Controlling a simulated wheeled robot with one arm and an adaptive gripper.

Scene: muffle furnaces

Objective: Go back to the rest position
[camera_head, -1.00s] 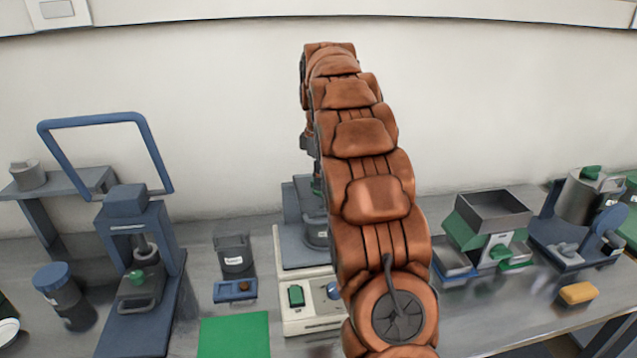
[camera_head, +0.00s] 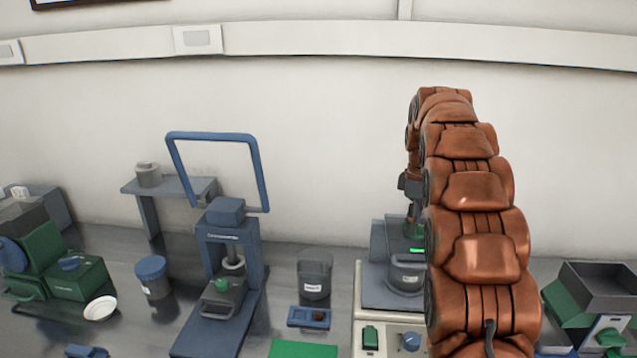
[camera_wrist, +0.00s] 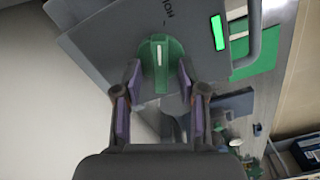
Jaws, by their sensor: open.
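My gripper (camera_wrist: 159,78) is open in the wrist view. Its two dark fingers stand on either side of a green knob (camera_wrist: 160,55) on a grey device panel. I cannot tell whether the fingers touch the knob. A bright green display (camera_wrist: 218,33) and a grey bar handle lie to the right of the knob. In the head view my arm rises over the bench at the right, and my gripper is mostly hidden beside and behind it. The grey device with a lit green display (camera_head: 417,250) and a white base (camera_head: 390,336) stands there, partly covered by my arm.
Left of the device stand a grey jar (camera_head: 314,278), a small blue tray (camera_head: 310,318), a green mat (camera_head: 302,349), a blue press (camera_head: 226,250) and a blue-lidded jar (camera_head: 151,277). A hopper machine (camera_head: 597,290) is at the right.

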